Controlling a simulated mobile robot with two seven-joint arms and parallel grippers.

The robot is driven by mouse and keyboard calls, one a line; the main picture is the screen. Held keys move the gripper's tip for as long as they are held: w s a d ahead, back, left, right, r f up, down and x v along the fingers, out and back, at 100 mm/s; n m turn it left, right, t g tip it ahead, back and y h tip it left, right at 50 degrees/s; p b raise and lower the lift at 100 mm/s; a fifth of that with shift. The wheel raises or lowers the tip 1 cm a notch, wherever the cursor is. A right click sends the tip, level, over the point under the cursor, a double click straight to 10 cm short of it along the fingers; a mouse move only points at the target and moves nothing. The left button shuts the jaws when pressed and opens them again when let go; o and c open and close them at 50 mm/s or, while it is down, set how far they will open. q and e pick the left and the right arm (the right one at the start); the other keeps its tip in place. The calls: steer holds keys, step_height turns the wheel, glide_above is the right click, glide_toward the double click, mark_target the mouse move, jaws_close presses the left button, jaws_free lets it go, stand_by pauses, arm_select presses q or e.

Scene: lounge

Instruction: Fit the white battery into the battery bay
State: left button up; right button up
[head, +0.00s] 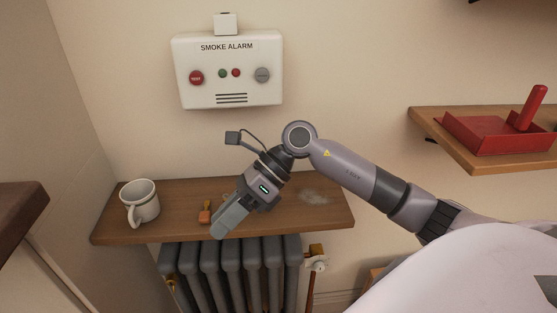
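A white smoke alarm (228,91) hangs on the wall above the wooden shelf. A small white block (225,24) with a dark mark at its top sits at the alarm's top edge; I cannot tell whether it is the battery or part of the battery bay. My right gripper (226,222) points down and left over the shelf's front edge, well below the alarm. Its fingers are seen from the side, so their gap is hidden, and no battery shows in them. My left gripper is not in view.
The wooden shelf (174,221) holds a white mug (140,202) at left, a small orange-brown object (205,212) beside my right gripper, and a pale dusty patch. A radiator (229,268) stands below. A red tray (488,138) sits on another shelf at right.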

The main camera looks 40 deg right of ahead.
steer(key=w+d+r+n+h, duration=0.1)
steer(key=w+d+r+h, duration=0.1)
steer(key=d+h, duration=0.35)
steer(key=w+d+r+h, duration=0.1)
steer(key=d+h, duration=0.2)
steer(key=d, duration=0.6)
steer(key=shift+t, duration=0.4)
steer(key=b+x, duration=0.5)
steer(key=x, duration=0.3)
steer(key=shift+w+a+f+b, duration=0.2)
steer(key=shift+w+b, duration=0.05)
steer(key=shift+b, duration=0.15)
jaws_close()
steer(key=shift+r, duration=0.1)
steer(key=shift+r+p, duration=1.85)
steer(key=shift+r, duration=0.6)
